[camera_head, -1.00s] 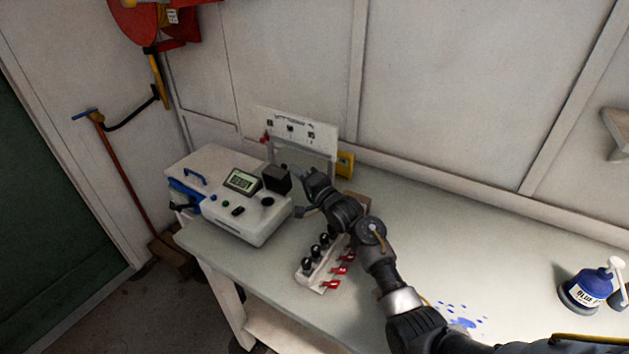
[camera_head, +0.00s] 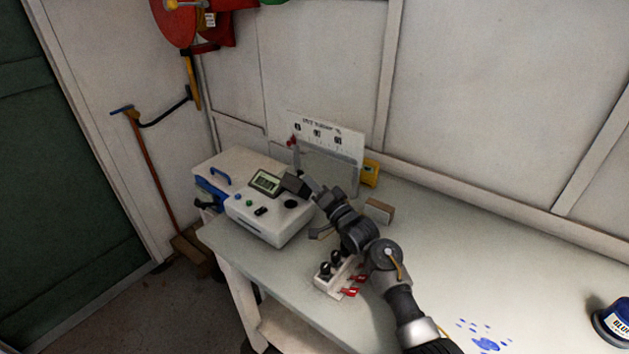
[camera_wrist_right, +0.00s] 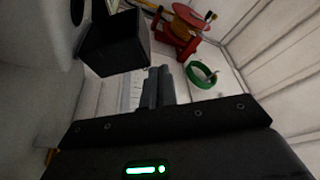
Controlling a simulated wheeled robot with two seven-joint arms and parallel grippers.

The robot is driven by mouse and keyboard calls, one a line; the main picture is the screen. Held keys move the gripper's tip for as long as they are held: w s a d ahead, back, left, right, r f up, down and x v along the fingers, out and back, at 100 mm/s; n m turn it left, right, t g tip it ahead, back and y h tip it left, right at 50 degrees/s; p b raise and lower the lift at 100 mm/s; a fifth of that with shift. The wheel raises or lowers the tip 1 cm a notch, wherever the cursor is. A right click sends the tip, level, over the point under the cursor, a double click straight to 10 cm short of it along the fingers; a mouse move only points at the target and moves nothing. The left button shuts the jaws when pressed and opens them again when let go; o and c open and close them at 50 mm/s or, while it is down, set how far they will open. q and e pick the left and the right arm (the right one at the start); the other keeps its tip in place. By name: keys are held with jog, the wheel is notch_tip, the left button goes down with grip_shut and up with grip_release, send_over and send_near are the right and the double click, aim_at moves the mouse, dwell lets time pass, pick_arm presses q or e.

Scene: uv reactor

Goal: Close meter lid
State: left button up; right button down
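The white meter (camera_head: 262,220) stands on the left end of the bench, with a display (camera_head: 266,182) and small buttons. Its boxy black lid (camera_head: 294,184) appears raised, up behind the dark round opening (camera_head: 291,204). My right gripper (camera_head: 309,184) is just right of the lid, partly overlapping it. In the right wrist view, the lid (camera_wrist_right: 116,43) is left of the fingertips (camera_wrist_right: 160,80). The fingers are together with nothing seen between them. Whether they touch the lid cannot be told. My left gripper is out of view.
A white block with black knobs and red clips (camera_head: 337,278) lies in front of my right arm. A white panel (camera_head: 325,140) stands behind the meter, with a yellow box (camera_head: 370,173) beside it. A blue container (camera_head: 612,323) is at the far right. The right bench is mostly clear.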

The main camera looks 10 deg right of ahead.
jog(key=shift+s+a+f, duration=0.2)
jog(key=shift+s+a, duration=0.3)
jog(key=shift+a, duration=0.3)
jog(key=shift+s+a+f+p, duration=0.15)
jog(key=shift+s+a+p, duration=0.05)
jog(key=shift+p, duration=0.2)
notch_tip(320, 180, up, 4)
jog(key=w+d+p, duration=0.2)
jog(key=d+p, duration=0.1)
jog(key=p, duration=0.1)
jog(key=f+p+v, duration=0.1)
jog(key=p+v, duration=0.2)
jog(key=v, duration=0.7)
jog(key=shift+f, duration=0.25)
